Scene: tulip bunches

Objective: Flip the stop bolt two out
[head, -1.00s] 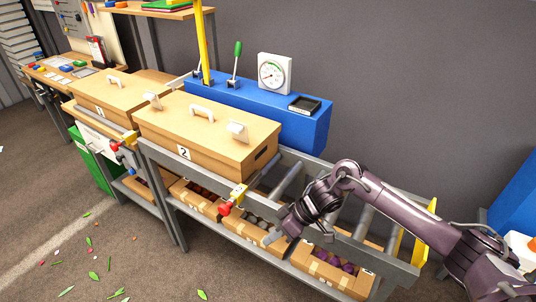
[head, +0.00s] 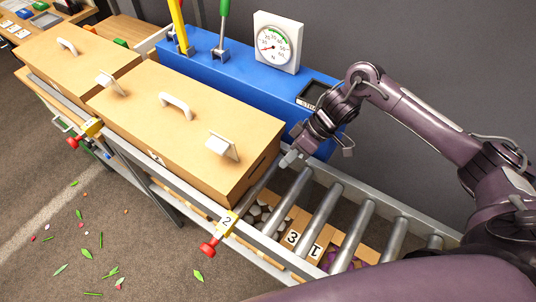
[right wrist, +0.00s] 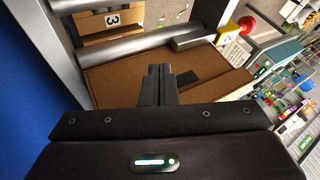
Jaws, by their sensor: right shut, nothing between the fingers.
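Stop bolt two is a yellow block marked 2 (head: 225,222) on the conveyor's front rail, with a red knob (head: 208,249) on the floor side. In the right wrist view its red knob (right wrist: 246,25) shows at the upper right. A tan carton (head: 190,125) with a white handle stands on the rollers just left of the bolt. My right gripper (head: 290,158) is shut and empty near the carton's right end, towards the back of the rollers, apart from the bolt. In the right wrist view its closed fingertips (right wrist: 160,70) show in front of the carton's end.
A second carton (head: 72,55) stands farther left, with another red-knobbed bolt (head: 82,134) on the rail. A blue housing (head: 225,62) with a gauge (head: 277,42) and levers runs behind. Bare rollers (head: 320,215) lie right of the carton. Open cartons sit below the rollers.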

